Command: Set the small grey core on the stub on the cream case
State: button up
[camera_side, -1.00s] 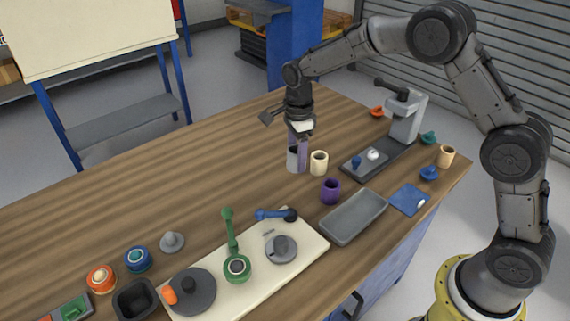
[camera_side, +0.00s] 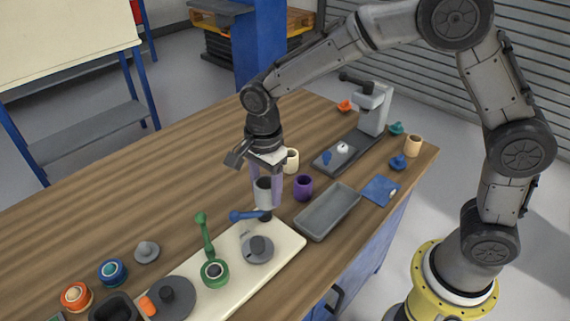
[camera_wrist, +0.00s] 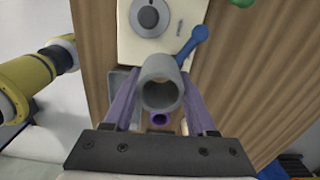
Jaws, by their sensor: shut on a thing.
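My gripper (camera_side: 265,192) is shut on the small grey core (camera_side: 264,184), a hollow grey tube held upright between pale purple fingers. In the wrist view the core's open end (camera_wrist: 158,65) faces the camera. The core is above the far right end of the cream case (camera_side: 287,243), near the blue lever (camera_side: 247,216); its exact height cannot be told. On the case, a grey disc (camera_side: 258,250) with a short stub stands a little nearer the camera; the wrist view shows this disc (camera_wrist: 150,17) beyond the core. A larger dark grey disc (camera_side: 172,298) with a stub is at the left end.
A green lever with a ring (camera_side: 215,272) stands on the case between the discs. A purple cup (camera_side: 303,188), a cream cup (camera_side: 291,160) and a grey tray (camera_side: 327,212) are right of the gripper. Bare wood (camera_side: 190,180) lies left.

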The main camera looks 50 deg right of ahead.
jog(key=n, duration=0.2)
send_over(257, 240)
jog(key=shift+w+d+f, duration=0.1)
jog(key=shift+d+f, duration=0.1)
jog(key=shift+f, duration=0.05)
jog(key=shift+a+f, duration=0.15)
jog(key=shift+a, duration=0.1)
jog(key=shift+f, duration=3.65)
jog(key=o, duration=1.4)
jog(key=shift+o, duration=0.2)
notch_tip(257, 240, up, 14)
